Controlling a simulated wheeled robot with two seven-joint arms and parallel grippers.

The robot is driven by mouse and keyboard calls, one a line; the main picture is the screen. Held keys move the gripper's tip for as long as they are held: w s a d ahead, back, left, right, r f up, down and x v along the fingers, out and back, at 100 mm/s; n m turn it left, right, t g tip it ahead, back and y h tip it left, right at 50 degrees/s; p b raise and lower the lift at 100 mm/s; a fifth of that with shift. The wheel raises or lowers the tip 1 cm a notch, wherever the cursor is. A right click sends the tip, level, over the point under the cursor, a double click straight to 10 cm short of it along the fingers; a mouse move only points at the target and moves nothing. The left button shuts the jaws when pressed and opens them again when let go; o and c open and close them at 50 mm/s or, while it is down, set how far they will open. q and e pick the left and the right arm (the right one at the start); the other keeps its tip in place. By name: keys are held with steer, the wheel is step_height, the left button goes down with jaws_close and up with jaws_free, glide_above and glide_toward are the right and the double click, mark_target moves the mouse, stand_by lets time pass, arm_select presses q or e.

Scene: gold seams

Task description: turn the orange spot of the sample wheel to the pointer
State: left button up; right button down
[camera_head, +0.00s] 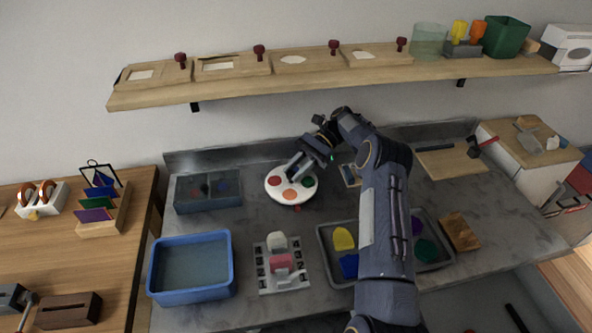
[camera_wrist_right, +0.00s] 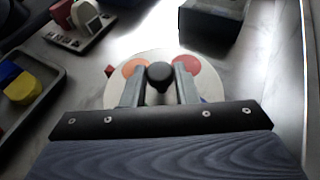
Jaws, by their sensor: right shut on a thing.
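The sample wheel (camera_head: 270,192) is a white disc lying on the grey counter, with red, orange and green spots visible. Its orange spot (camera_head: 290,194) faces the front, close to a small red pointer (camera_head: 297,208) at the front rim but a little left of it. In the wrist view, the orange spot (camera_wrist_right: 131,68) shows near the red pointer (camera_wrist_right: 109,71), not quite in line with it. My right gripper (camera_head: 293,175) is over the wheel's middle. Its fingers are shut on the black knob (camera_wrist_right: 159,74). They hide part of the wheel. My left gripper is out of view.
A grey divided box (camera_head: 208,204) stands left of the wheel and a blue bin (camera_head: 191,292) at front left. A numbered rack (camera_head: 262,287) stands in front. A grey tray (camera_head: 328,262) of coloured pieces lies under my right arm. A wooden shelf (camera_head: 330,76) runs behind.

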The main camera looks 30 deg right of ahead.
stand_by(0.3)
steer(key=c, duration=1.2)
jaws_free()
steer(key=shift+o, duration=0.2)
steer(key=shift+r, duration=0.15)
steer(key=shift+r, duration=0.3)
step_height(320, 180, up, 3)
steer(key=shift+s+a+f, duration=0.1)
steer(key=shift+s, duration=0.05)
steer(key=s+a+r+b, duration=0.1)
steer(key=s+a+r, duration=0.6)
steer(key=s+r, duration=0.2)
steer(key=s, duration=0.2)
steer(key=shift+s+r+b, duration=0.15)
steer(key=shift+s+b, duration=0.2)
steer(key=shift+b, duration=0.05)
